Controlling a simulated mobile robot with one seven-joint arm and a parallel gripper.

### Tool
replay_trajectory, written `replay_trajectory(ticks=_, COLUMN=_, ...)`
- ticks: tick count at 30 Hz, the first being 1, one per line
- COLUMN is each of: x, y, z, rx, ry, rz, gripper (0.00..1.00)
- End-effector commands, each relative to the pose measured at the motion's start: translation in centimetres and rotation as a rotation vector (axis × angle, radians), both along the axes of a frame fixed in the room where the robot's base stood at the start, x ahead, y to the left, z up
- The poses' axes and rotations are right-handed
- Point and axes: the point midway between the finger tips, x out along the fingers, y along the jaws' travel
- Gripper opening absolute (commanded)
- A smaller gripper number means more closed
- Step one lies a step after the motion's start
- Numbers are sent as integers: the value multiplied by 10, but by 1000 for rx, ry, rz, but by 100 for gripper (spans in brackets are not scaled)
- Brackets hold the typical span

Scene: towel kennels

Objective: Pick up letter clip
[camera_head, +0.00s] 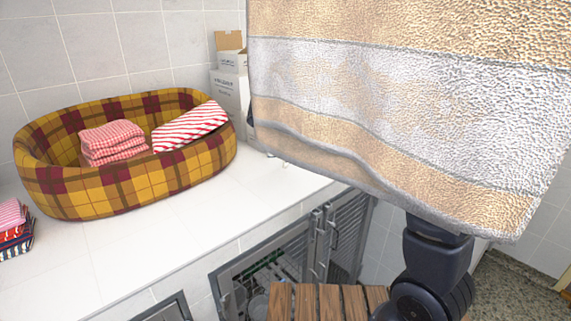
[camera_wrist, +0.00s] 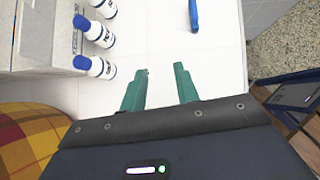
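A slim blue object (camera_wrist: 194,15), partly cut off by the top edge of the wrist view, lies on the white counter near its right edge. It may be the letter clip, but too little shows to be sure. My gripper (camera_wrist: 162,70) has its two teal fingers apart with nothing between them. It is over the white counter, and the blue object is beyond the fingertips, slightly right. In the head view a large beige and white striped towel (camera_head: 420,100) hides my gripper and that part of the counter.
Several white bottles with blue caps (camera_wrist: 93,67) stand left of my fingers, beside white boxes (camera_head: 230,88). A plaid pet bed (camera_head: 130,190) holding folded towels (camera_head: 110,142) sits on the counter (camera_head: 190,230). Kennel doors (camera_head: 330,240) are below. A wooden slatted surface (camera_head: 310,302) is in front.

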Motion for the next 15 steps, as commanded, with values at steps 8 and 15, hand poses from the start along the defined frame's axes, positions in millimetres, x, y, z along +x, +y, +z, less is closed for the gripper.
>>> replay_trajectory(ticks=8, x=4, y=39, z=-27, rx=-82, ry=-7, rz=84, gripper=31)
replay_trajectory(ticks=15, x=15, y=35, z=-41, rx=-87, ry=-7, rz=86, gripper=31)
